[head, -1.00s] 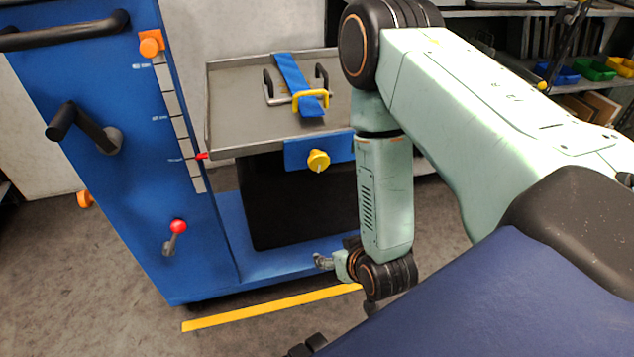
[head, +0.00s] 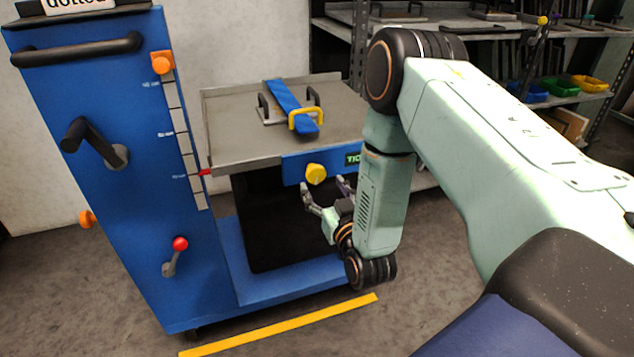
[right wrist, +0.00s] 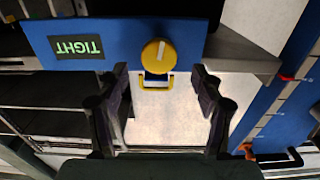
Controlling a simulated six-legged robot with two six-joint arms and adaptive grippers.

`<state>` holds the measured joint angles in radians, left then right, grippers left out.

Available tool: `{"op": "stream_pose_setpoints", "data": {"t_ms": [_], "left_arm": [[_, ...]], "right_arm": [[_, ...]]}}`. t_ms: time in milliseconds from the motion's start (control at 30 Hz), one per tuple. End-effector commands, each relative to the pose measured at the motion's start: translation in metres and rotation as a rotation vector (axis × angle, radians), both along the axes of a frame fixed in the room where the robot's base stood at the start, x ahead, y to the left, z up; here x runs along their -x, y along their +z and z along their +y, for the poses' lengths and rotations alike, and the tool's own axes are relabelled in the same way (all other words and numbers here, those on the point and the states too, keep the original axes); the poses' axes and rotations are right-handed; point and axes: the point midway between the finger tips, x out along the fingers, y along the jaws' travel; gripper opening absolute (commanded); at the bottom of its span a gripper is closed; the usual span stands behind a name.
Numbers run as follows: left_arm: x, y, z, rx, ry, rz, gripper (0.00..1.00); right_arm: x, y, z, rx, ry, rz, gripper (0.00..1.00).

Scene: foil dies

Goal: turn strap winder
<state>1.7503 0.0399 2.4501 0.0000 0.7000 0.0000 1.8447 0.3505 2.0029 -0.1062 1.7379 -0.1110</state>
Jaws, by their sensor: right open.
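The yellow round knob (head: 316,174), the likely strap winder, sits on the blue front panel (head: 293,169) of the cart's tray. It also shows in the right wrist view (right wrist: 158,56), with a pale line across its face. A blue strap (head: 290,103) lies over a dark-handled piece on the tray, under a yellow bracket (head: 306,118). My right gripper (head: 326,187) is open and empty, just below and in front of the knob, apparently not touching it. In the right wrist view its fingers (right wrist: 160,74) spread to either side below the knob. My left gripper is out of view.
A panel label reads "TIGHT" upside down in the right wrist view (right wrist: 77,47). The grey tray (head: 230,150) overhangs the blue base. On the left, a tall blue column (head: 100,220) carries a black crank (head: 95,143) and a red-knobbed lever (head: 178,247). Shelves stand at the back right.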

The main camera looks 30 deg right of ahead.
Motion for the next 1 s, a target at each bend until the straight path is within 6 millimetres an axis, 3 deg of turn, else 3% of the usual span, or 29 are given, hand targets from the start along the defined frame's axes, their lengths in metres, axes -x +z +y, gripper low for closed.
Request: {"op": "stream_pose_setpoints", "data": {"t_ms": [300,667,1000], "left_arm": [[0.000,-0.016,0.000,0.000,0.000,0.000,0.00],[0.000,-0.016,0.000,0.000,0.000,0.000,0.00],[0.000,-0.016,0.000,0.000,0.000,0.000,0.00]], "right_arm": [[-0.037,-0.002,-0.009,0.000,-0.002,0.000,0.67],[-0.040,-0.001,-0.007,-0.001,-0.002,0.004,0.67],[-0.040,-0.001,-0.007,-0.001,-0.002,0.004,0.38]]}}
